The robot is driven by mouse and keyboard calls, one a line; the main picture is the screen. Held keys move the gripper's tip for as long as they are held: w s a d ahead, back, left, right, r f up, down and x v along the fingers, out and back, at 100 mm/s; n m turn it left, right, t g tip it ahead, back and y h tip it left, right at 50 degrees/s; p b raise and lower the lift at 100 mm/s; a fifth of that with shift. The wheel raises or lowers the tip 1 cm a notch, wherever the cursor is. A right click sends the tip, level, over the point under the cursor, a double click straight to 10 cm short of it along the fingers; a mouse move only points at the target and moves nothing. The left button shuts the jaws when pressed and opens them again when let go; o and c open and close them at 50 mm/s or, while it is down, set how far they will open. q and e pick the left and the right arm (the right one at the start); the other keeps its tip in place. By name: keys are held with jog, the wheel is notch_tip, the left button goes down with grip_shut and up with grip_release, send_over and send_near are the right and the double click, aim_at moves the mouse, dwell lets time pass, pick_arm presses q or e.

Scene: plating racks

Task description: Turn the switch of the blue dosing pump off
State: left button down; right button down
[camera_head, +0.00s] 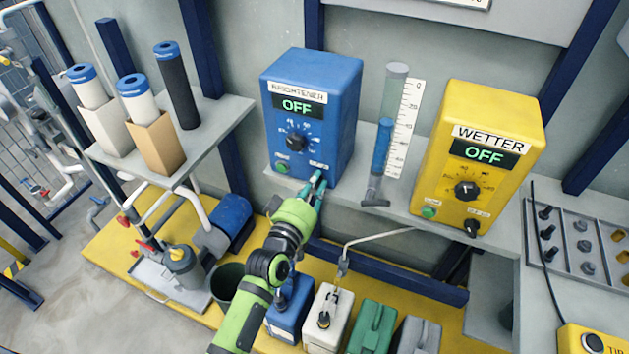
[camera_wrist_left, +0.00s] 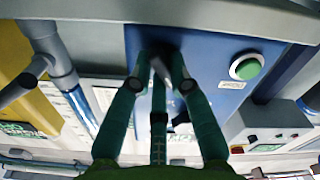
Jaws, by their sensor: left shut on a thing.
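The blue dosing pump (camera_head: 312,105) is labelled BRIGHTENER and stands on the grey shelf. Its display (camera_head: 297,106) reads OFF. It has a black dial (camera_head: 296,141) and a green button (camera_head: 282,167), which also shows in the left wrist view (camera_wrist_left: 246,66). My left gripper (camera_head: 319,180) is at the lower right of the pump's front. In the left wrist view its fingers (camera_wrist_left: 163,70) are closed together at the blue panel, shut on the switch. The switch itself is mostly hidden by the fingers. My right gripper is in neither view.
A yellow pump (camera_head: 483,130) labelled WETTER, its display also reading OFF, stands to the right. A measuring cylinder (camera_head: 383,145) stands between the pumps. Filter cartridges (camera_head: 175,85) stand on the left shelf. Several canisters (camera_head: 372,327) sit below.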

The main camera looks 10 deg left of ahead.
pick_arm(q)
jog(key=shift+n, duration=0.3)
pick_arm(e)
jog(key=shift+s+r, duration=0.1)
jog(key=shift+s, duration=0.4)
pick_arm(q)
jog(key=c, duration=1.4)
grip_release()
jog(key=s, duration=0.4)
jog(key=s+a, duration=0.1)
jog(key=s, duration=0.2)
jog(key=s+a, duration=0.1)
jog(key=s, duration=0.3)
jog(key=shift+s+a, duration=0.15)
jog(key=shift+s, duration=0.2)
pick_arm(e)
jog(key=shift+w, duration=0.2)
pick_arm(q)
jog(key=shift+f, duration=0.15)
